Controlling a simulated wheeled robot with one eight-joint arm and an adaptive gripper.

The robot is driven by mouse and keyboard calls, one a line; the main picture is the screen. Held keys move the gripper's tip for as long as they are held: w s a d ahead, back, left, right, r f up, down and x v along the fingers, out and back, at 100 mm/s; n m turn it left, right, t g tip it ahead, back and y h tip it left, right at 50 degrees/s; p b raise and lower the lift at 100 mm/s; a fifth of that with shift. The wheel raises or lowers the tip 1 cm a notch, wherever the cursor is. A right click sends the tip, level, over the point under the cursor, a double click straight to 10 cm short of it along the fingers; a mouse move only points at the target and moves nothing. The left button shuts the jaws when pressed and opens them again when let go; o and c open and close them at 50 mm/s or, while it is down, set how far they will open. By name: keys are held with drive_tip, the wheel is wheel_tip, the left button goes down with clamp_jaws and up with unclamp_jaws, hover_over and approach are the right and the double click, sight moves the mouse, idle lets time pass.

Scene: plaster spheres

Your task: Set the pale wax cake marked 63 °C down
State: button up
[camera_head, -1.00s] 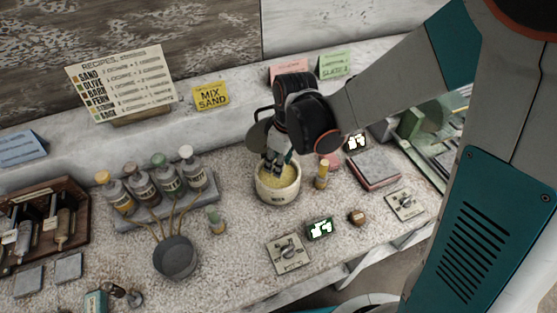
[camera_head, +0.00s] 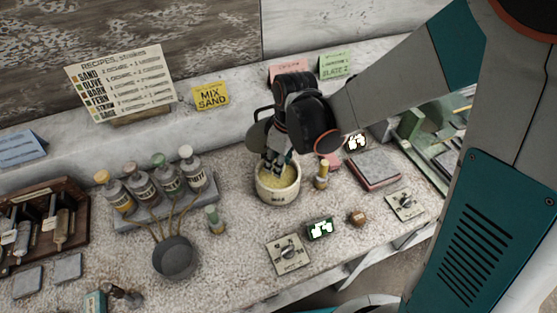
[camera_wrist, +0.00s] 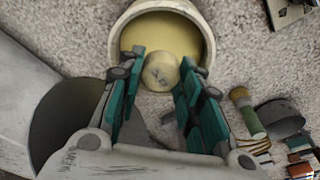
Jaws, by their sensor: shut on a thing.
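The pale wax cake (camera_wrist: 160,74) is a small round disc with a faint marking that I cannot read. It shows between the teal-padded fingers of my gripper (camera_wrist: 162,60) in the wrist view, and the gripper is shut on it. The cake is over or within the mouth of a cream pot (camera_wrist: 117,42) with a pale yellow interior; its exact height there is hard to tell. In the head view, my gripper (camera_head: 277,170) points down into the pot (camera_head: 278,196), and its fingers hide the cake.
A small brush-like item (camera_head: 321,175) stands close right of the pot. A grey pan (camera_head: 174,257), a bottle rack (camera_head: 140,217), a dark display (camera_head: 319,229) and a square plate with a knob (camera_head: 288,255) surround it. Some speckled counter in front of the pot is clear.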

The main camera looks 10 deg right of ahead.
drive_tip(key=shift+f+b, duration=1.65)
drive_tip(key=shift+f, duration=0.25)
idle(0.4)
drive_tip(key=o, duration=1)
drive_tip(key=shift+c, duration=0.2)
drive_tip(key=shift+r, duration=0.2)
drive_tip(key=shift+r+p, duration=1.45)
drive_tip(key=shift+r, duration=0.4)
drive_tip(key=s+d+r+m+t+h, duration=0.1)
drive_tip(key=s+d+r+m+t, duration=0.5)
drive_tip(key=s+d+r+m, duration=0.5)
drive_tip(key=s+d+r, duration=0.1)
drive_tip(key=d+r, duration=0.2)
drive_tip(key=r, duration=0.2)
drive_tip(key=shift+s, duration=0.4)
